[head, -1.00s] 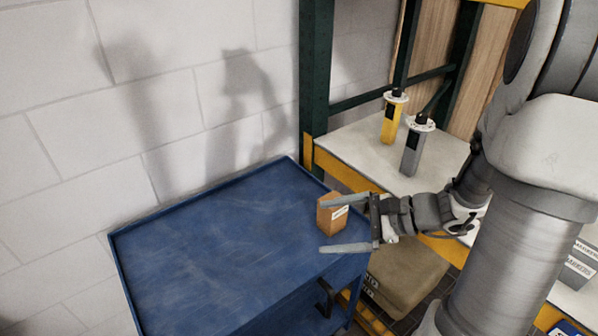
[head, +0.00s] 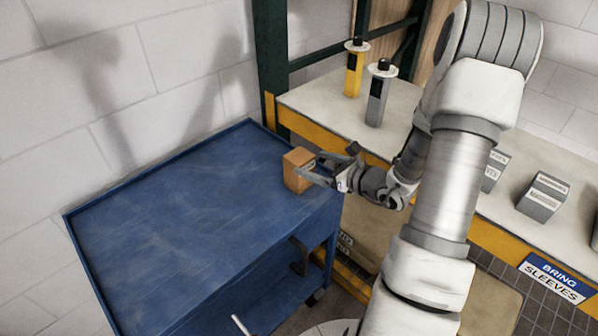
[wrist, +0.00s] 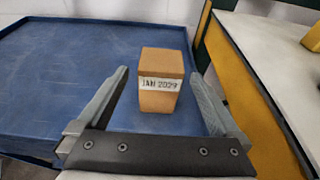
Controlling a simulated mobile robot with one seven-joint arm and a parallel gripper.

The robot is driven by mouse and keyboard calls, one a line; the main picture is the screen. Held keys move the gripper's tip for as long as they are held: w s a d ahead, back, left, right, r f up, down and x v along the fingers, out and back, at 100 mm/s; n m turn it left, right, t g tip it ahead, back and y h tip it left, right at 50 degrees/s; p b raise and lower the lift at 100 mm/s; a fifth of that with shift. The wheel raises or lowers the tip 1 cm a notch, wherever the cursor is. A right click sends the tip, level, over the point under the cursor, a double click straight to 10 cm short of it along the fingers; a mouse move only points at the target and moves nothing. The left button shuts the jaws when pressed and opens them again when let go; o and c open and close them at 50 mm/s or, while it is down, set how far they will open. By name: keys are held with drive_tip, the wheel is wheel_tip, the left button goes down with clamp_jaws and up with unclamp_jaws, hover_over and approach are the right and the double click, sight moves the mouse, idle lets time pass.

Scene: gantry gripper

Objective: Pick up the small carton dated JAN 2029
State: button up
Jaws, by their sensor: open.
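The small brown carton (head: 297,170) stands upright on the blue cart top (head: 170,220), near its right edge beside the shelf. In the wrist view the carton (wrist: 161,80) bears a white label reading JAN 2029 on the side facing me. My gripper (head: 330,165) is open at the carton's right side in the head view. In the wrist view my gripper's fingers (wrist: 157,95) point toward the carton, one on each side, with gaps between them and it. The carton looks untouched.
A shelf (head: 400,150) with a yellow front edge stands right beside the cart. It holds a yellow canister (head: 354,72), a grey canister (head: 377,97) and grey boxes (head: 543,196). A raised rim edges the cart. Most of the cart top is clear.

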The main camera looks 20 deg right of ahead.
sight(299, 159)
drive_tip(key=shift+f+x, duration=0.2)
drive_tip(key=shift+x, duration=3.2)
drive_tip(key=c, duration=1.5)
drive_tip(key=shift+r, duration=0.1)
